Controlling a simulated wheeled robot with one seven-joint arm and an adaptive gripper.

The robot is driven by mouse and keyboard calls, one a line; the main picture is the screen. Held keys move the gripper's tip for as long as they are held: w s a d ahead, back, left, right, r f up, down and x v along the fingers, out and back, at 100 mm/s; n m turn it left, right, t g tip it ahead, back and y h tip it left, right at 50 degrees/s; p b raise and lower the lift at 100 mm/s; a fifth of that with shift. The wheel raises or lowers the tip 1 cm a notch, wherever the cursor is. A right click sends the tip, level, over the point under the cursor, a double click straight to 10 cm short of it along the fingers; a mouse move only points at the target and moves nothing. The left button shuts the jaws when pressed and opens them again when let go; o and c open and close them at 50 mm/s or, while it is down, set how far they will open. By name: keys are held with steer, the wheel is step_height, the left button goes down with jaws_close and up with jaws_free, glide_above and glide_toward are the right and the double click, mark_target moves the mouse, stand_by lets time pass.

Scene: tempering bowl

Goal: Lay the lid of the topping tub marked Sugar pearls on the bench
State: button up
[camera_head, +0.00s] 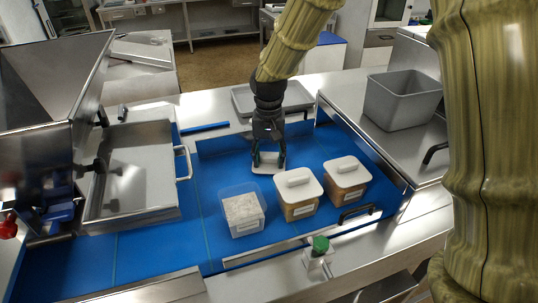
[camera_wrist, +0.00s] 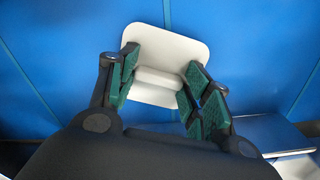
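A white rounded lid (camera_head: 268,168) with a raised bar handle lies flat, as far as I can tell, on the blue bench top (camera_head: 210,180). It also shows in the wrist view (camera_wrist: 177,45). My gripper (camera_head: 268,158) is over the lid, pointing down. In the wrist view my gripper (camera_wrist: 160,70) has its green-padded fingers spread on either side of the handle, with no clear grip on it. A clear tub (camera_head: 243,214) with white contents stands uncovered in front of the lid. Its label is too small to read.
Two lidded tubs, one in the middle (camera_head: 298,195) and one at right (camera_head: 346,180), stand right of the open tub. A grey bin (camera_head: 402,98) is at back right, a steel tray (camera_head: 130,170) at left. A green-topped item (camera_head: 319,247) is in front. Blue bench left of the tub is clear.

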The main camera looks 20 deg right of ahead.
mark_target(269, 157)
steer(key=shift+o, duration=1.2)
step_height(269, 157, up, 12)
steer(key=b, duration=0.2)
steer(key=shift+r, duration=0.15)
